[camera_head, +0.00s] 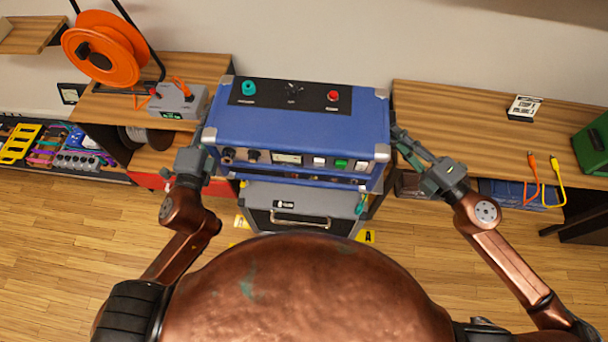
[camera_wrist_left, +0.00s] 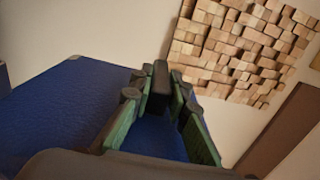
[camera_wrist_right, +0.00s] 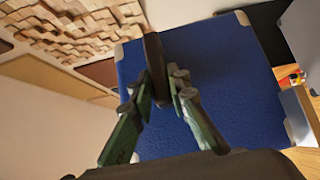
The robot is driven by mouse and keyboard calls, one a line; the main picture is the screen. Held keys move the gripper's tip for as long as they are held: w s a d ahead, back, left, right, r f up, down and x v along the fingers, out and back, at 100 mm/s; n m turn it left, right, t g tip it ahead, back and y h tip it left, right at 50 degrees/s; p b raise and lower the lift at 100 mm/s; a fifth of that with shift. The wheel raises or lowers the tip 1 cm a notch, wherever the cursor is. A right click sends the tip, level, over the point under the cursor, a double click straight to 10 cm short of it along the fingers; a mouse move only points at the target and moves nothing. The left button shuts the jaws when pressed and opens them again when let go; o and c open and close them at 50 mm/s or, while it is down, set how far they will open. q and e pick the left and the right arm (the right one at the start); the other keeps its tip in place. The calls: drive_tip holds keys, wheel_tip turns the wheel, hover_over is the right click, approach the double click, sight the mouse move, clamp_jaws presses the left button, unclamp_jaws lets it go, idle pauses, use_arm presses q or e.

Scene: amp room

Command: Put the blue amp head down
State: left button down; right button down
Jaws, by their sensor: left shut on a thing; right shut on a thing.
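The blue amp head (camera_head: 290,129) is a blue box with pale corner caps, knobs and switches, in the middle of the head view. My left gripper (camera_head: 207,150) is at its left side and my right gripper (camera_head: 396,135) at its right side. Each is shut on a dark side handle; the handles show in the left wrist view (camera_wrist_left: 160,78) and the right wrist view (camera_wrist_right: 155,60). The amp head looks level.
A wooden shelf at the left carries an orange cable reel (camera_head: 105,47) and a grey pedal box (camera_head: 178,101). A wooden shelf (camera_head: 450,110) at the right holds a small white-and-black box (camera_head: 524,107) and a green case (camera_head: 592,146). Yellow tags (camera_head: 366,236) lie near the cabinet.

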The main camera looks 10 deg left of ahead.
use_arm(q)
drive_tip(key=shift+r, duration=0.2)
use_arm(e)
drive_tip(key=shift+r, duration=0.2)
